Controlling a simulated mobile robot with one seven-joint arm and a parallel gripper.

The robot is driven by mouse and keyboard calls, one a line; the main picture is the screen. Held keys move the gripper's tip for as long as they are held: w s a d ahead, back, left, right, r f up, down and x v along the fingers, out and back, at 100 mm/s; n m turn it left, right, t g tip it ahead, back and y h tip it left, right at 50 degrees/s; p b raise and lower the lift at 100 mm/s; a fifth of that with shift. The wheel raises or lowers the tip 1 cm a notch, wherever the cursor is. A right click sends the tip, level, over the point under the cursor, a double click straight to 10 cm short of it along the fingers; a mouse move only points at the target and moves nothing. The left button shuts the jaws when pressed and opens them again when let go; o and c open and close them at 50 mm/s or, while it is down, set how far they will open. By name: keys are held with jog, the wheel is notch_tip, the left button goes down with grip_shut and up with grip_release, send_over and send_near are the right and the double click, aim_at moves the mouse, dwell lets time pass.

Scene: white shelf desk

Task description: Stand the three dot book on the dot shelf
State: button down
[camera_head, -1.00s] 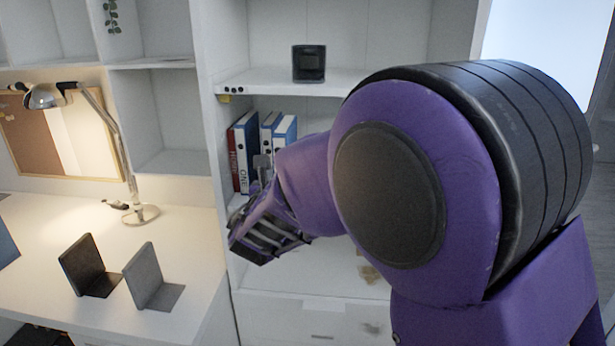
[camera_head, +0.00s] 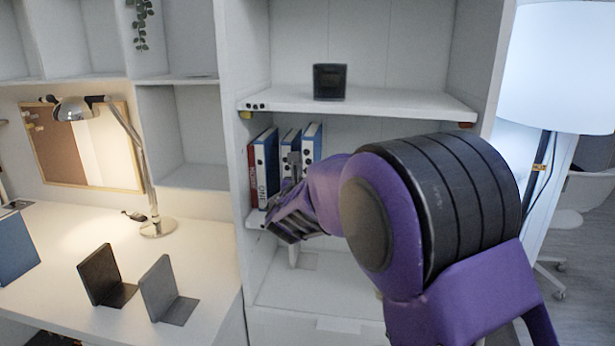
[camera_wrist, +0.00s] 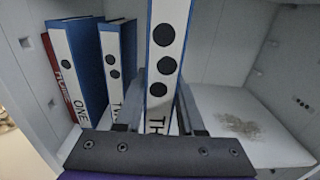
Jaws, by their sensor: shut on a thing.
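The three dot book (camera_wrist: 164,60) is a blue binder with a white spine, three black dots and letters beginning "TH". My gripper (camera_wrist: 160,112) is shut on it, one finger on each side. In the head view the book (camera_head: 313,140) is upright beside the other binders, partly behind my gripper (camera_head: 291,170). I cannot tell if its base touches the board. The dot shelf (camera_head: 370,104) is the upper board of the white unit, with black dots on its left front edge. It is above my gripper.
The ONE binder (camera_wrist: 75,75), TWO binder (camera_wrist: 112,70) and a red book (camera_wrist: 62,70) stand left of the held book. A black box (camera_head: 330,82) stands on the dot shelf. A desk lamp (camera_head: 130,150) and two bookends (camera_head: 103,275) are on the desk. Room is free right of the book.

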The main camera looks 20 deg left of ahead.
jog(key=w+f+b, duration=0.1)
jog(key=w, duration=0.1)
jog(key=w+a+f+b, duration=0.1)
jog(key=w, duration=0.2)
jog(key=w+f+b, duration=0.1)
jog(key=w, duration=0.2)
jog(key=shift+a+f, duration=0.1)
jog(key=shift+a, duration=0.15)
dwell(0.4)
jog(key=c, duration=0.6)
grip_release()
jog(key=shift+o, duration=0.8)
jog(key=shift+f, duration=0.25)
jog(key=s+d, duration=0.3)
jog(key=s, duration=1.4)
jog(key=shift+b, duration=0.3)
